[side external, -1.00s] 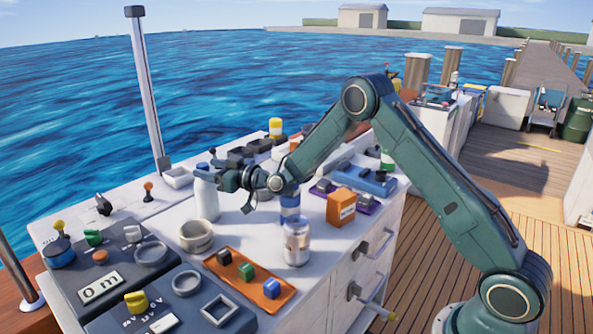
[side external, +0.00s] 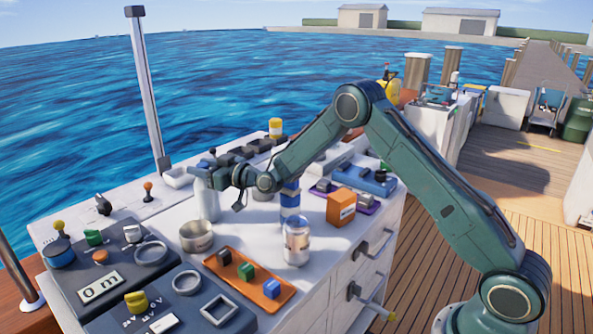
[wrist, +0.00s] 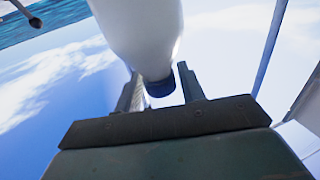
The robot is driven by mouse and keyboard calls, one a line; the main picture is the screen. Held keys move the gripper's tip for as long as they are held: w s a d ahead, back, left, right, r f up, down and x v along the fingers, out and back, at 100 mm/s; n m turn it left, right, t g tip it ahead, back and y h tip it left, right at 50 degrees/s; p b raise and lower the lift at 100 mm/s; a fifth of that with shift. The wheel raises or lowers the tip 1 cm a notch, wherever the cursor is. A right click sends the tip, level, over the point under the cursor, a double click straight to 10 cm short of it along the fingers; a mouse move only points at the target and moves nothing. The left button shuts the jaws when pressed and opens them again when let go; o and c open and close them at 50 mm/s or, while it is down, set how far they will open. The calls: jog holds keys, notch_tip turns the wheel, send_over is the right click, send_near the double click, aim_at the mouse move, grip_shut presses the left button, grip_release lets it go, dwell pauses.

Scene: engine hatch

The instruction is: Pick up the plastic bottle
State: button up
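The plastic bottle (side external: 208,204) is white and stands upright on the white worktop, left of the centre in the side external view. My gripper (side external: 203,172) is at its upper part, and the arm and gripper hide the top. In the wrist view the white bottle (wrist: 143,28) fills the upper middle, with its dark blue cap towards the gripper. The gripper's two fingers (wrist: 161,80) stand apart on either side of the cap. A narrow gap shows on the right side of the cap. Contact on the left side cannot be told.
A round pot (side external: 197,237) stands just in front of the bottle. An orange tray (side external: 262,295) with coloured blocks, a clear jar (side external: 297,243), a blue-banded can (side external: 290,200) and an orange box (side external: 341,207) are to the right. A grey control panel (side external: 85,275) lies front left.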

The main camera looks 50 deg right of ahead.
grip_shut()
notch_tip(320, 180, up, 20)
dwell(0.8)
dwell(0.5)
